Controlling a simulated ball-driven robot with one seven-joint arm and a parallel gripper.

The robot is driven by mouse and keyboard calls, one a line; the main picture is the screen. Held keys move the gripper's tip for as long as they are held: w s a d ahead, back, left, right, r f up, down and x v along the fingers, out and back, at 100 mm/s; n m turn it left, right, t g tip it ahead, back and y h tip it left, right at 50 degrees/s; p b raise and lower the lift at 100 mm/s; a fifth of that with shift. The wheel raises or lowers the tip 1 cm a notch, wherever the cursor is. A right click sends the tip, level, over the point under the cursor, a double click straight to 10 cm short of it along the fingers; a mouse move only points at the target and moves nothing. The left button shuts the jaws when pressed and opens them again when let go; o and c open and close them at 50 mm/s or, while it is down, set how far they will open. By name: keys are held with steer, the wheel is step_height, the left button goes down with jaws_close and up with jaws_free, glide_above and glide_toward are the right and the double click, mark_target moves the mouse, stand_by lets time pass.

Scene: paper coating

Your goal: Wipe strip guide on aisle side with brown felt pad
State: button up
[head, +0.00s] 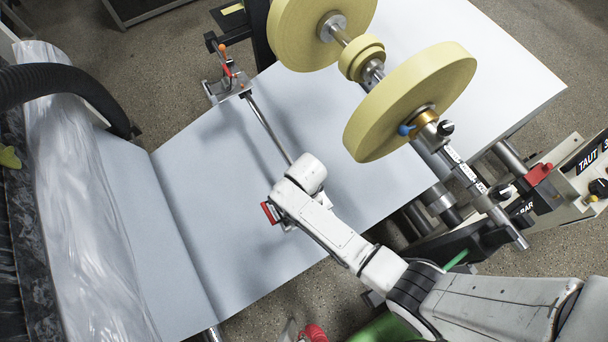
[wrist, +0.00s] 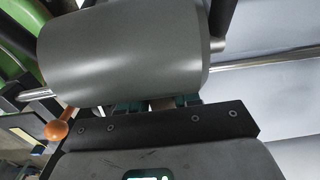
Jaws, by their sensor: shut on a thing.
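My gripper (wrist: 157,101) shows in the wrist view as a black mount with two teal fingers. They are shut on a small brown piece, the felt pad (wrist: 161,104), of which only a sliver shows. A large smooth grey rounded part (wrist: 125,52) lies just beyond the fingers and hides their tips. I cannot tell whether the pad touches it, nor whether it is the strip guide. A steel rod (wrist: 265,61) runs behind it, with an orange ball knob (wrist: 57,130) at left. In the head view my arm hides the gripper, pad and near end of the rod (head: 268,126).
Yellow tape rolls (head: 412,102) on a shaft stand close to my arm, above the pale paper web (head: 215,165). An orange-knobbed clamp (head: 228,75) holds the rod's far end. A black hose (head: 65,82) and plastic-wrapped roll (head: 75,200) are at left.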

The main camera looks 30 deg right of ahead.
steer(key=shift+d, duration=1.35)
steer(key=shift+r+p, duration=1.5)
steer(key=shift+p, duration=0.15)
steer(key=w+r+n+b, duration=0.2)
steer(key=r+n, duration=0.4)
steer(key=n, duration=0.3)
steer(key=w+d+r+n+b, duration=0.1)
steer(key=w+r+n+b, duration=0.2)
steer(key=n, duration=0.6)
step_height(320, 180, up, 3)
steer(key=shift+f+b, duration=0.1)
steer(key=shift+b, duration=0.2)
